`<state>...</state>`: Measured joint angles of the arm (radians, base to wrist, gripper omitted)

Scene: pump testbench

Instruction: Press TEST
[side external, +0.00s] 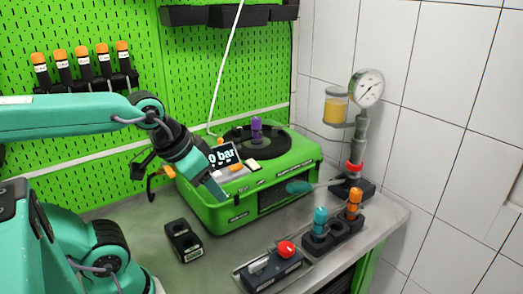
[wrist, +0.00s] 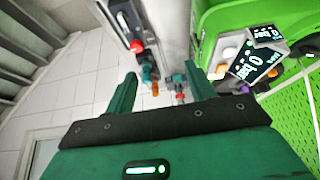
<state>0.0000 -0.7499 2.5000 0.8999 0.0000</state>
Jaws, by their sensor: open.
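The green pump tester (side external: 285,160) stands on the bench, with a tilted black display (side external: 224,156) reading "0 bar". Small white and orange buttons (side external: 236,168) sit beside the display. I cannot read a TEST label. In the wrist view the display (wrist: 262,62) is at the upper right, with a white button (wrist: 229,53) and an orange button (wrist: 219,72) left of it. My gripper (side external: 212,189) is at the tester's front left edge, below the display; I cannot tell whether it touches. In the wrist view my gripper (wrist: 162,84) is open and empty, its fingers left of the buttons.
A black block (side external: 183,240) lies on the bench in front of the tester. A switch box with a red knob (side external: 286,248), teal (side external: 320,220) and orange (side external: 354,202) fittings, and a gauge column (side external: 360,135) stand at right. Green pegboard is behind.

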